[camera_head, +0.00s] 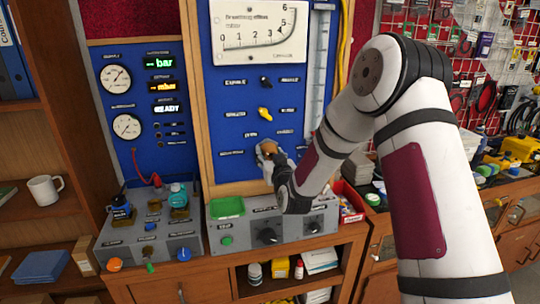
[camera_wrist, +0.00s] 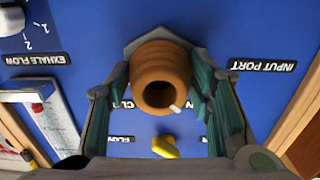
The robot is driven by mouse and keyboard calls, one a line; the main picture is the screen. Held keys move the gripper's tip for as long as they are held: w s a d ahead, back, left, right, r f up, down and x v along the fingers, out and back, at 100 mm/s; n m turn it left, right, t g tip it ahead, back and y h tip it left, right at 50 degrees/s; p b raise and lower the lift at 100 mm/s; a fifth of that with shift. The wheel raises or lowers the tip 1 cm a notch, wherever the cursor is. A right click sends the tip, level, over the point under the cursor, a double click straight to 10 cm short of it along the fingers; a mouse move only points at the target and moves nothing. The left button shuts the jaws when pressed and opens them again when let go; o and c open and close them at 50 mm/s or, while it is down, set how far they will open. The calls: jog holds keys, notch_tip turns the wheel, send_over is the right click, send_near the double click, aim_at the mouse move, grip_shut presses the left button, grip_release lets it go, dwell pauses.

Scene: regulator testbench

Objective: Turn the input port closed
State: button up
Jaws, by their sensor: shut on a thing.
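The input port shows as a ribbed orange-brown round fitting (camera_wrist: 160,72) with a dark central hole, on the blue panel. A small white pin sticks out by its hole. The label "INPUT PORT" (camera_wrist: 262,65) reads upside down to its right in the wrist view. My gripper (camera_wrist: 161,85) has a finger on each side of the fitting and is shut on it. In the head view the fitting (camera_head: 269,146) shows low on the panel, partly hidden by my gripper (camera_head: 270,158).
A yellow knob (camera_wrist: 165,147) is close to the fitting and shows above it in the head view (camera_head: 265,113). A grey console (camera_head: 255,231) with a green tray (camera_head: 227,207) stands below. A red bin (camera_head: 348,203) is at its right.

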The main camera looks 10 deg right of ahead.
jog(key=shift+m, duration=0.4)
jog(key=m, duration=0.3)
jog(key=shift+m+p, duration=0.3)
jog(key=shift+m, duration=0.1)
jog(key=m+p, duration=0.1)
jog(key=m, duration=0.3)
jog(key=m+p, duration=0.1)
jog(key=m, duration=0.4)
jog(key=m+p, duration=0.1)
jog(key=m, duration=0.3)
jog(key=shift+m, duration=0.3)
jog(key=o, duration=1.1)
jog(key=shift+o, duration=0.2)
